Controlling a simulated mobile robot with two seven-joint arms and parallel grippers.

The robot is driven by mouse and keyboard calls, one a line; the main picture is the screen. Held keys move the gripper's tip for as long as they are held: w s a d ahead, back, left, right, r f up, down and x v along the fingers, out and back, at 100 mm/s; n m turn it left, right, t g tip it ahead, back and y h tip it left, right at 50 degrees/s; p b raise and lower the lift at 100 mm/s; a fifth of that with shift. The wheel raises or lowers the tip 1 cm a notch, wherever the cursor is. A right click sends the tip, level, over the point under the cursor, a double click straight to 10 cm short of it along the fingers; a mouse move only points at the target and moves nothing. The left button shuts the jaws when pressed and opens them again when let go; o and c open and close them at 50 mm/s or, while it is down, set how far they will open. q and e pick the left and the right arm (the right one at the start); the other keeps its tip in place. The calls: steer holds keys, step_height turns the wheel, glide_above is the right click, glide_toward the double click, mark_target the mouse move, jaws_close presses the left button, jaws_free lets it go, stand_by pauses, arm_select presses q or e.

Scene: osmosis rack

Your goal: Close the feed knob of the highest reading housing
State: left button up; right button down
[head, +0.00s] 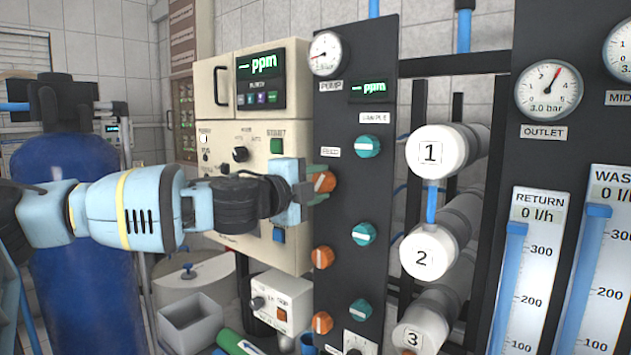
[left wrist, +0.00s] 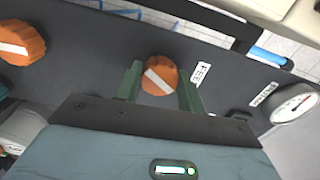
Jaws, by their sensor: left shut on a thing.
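My left gripper (head: 318,183) reaches in from the left and is shut on the top orange feed knob (head: 325,181) of the dark panel (head: 345,100). In the left wrist view this knob (left wrist: 160,75) sits between the two green fingers, its white bar running diagonally, beside the FEED label. The middle orange knob (head: 322,257) and lowest orange knob (head: 322,322) are below it. White housings 1 (head: 432,152), 2 (head: 421,258) and 3 (head: 412,338) stand to the right. The panel's ppm display (head: 374,88) shows dashes. My right gripper is not in view.
A column of teal sample knobs (head: 367,147) is close to the right of the orange ones. The pump gauge (head: 325,54) is above. A beige cabinet (head: 225,110) stands behind my gripper, and a blue tank (head: 75,290) behind my arm. Flow meters (head: 525,270) are at the right.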

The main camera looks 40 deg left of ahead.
arm_select(q)
steer(key=m, duration=0.4)
steer(key=shift+r+m, duration=0.1)
steer(key=shift+m, duration=0.2)
steer(key=m, duration=0.3)
steer(key=shift+m+p, duration=0.3)
steer(key=shift+m, duration=1.9)
steer(key=o, duration=1)
steer(key=shift+s, duration=0.1)
